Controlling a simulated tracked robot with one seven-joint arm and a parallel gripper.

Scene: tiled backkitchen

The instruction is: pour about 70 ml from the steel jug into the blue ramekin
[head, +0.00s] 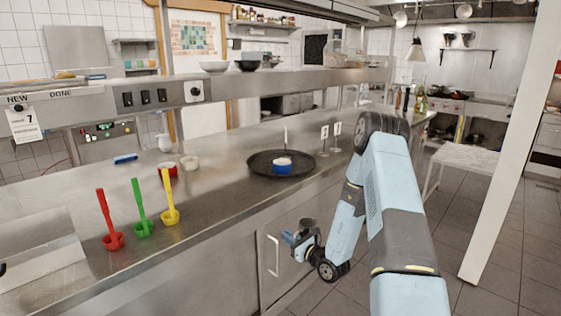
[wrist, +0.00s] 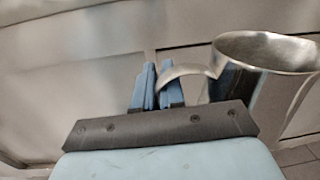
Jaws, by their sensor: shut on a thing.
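The steel jug (head: 308,225) hangs in front of the counter's cabinet face, below the worktop edge. It looks about upright. My gripper (head: 291,238) is shut on its handle; in the wrist view the blue fingers (wrist: 157,88) close on the curved handle, left of the jug's body and rim (wrist: 265,50). The jug's contents cannot be made out. The blue ramekin (head: 282,169) is up on the worktop, in the black pan (head: 258,173), apart from the jug. Something white shows at its top.
Red, green and yellow ladle-like tools (head: 142,222) stand on the worktop (head: 215,195) at left. A red ramekin (head: 167,170), a pale ramekin (head: 189,162) and a white jug (head: 165,142) stand behind. Small card stands (head: 324,142) are right of the pan. A shelf overhangs the back.

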